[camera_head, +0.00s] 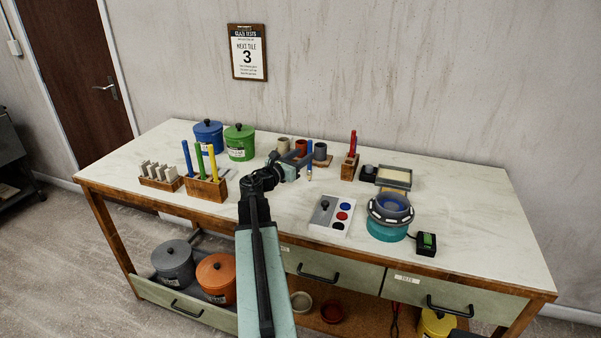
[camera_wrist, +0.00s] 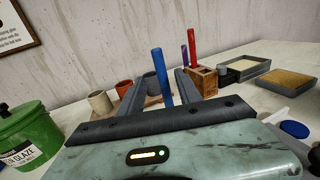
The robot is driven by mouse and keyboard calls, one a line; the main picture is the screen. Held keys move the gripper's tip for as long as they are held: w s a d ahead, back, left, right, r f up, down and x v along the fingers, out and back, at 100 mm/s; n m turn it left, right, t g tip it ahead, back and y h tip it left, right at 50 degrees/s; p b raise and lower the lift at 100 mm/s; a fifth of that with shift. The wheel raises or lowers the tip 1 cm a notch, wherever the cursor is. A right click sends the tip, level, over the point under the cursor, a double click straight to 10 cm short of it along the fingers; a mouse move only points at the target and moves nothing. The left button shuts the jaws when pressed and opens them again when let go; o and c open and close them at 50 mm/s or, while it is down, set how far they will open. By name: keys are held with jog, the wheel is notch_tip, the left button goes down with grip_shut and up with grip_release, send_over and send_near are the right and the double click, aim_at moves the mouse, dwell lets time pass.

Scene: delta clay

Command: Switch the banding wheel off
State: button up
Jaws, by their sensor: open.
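The banding wheel (camera_head: 387,232) stands at the right front of the table, with a teal base and a round grey top bearing a blue bowl-like piece (camera_head: 392,201). A small black switch box (camera_head: 427,245) with a green-lit face sits to its right, joined by a cord. My gripper (camera_head: 304,160) is open over the table's middle, well left of the wheel and box. A blue-handled brush (camera_head: 310,147) stands upright at the jaws. In the wrist view the blue handle (camera_wrist: 162,75) shows between the fingers (camera_wrist: 167,88); I cannot tell whether they touch it.
Clay-coloured cups (camera_head: 301,147) stand near the gripper. Blue (camera_head: 208,135) and green (camera_head: 240,142) buckets stand left.

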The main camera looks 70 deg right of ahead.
jog(key=x, duration=0.8)
jog(key=shift+s+a, duration=0.15)
grip_shut()
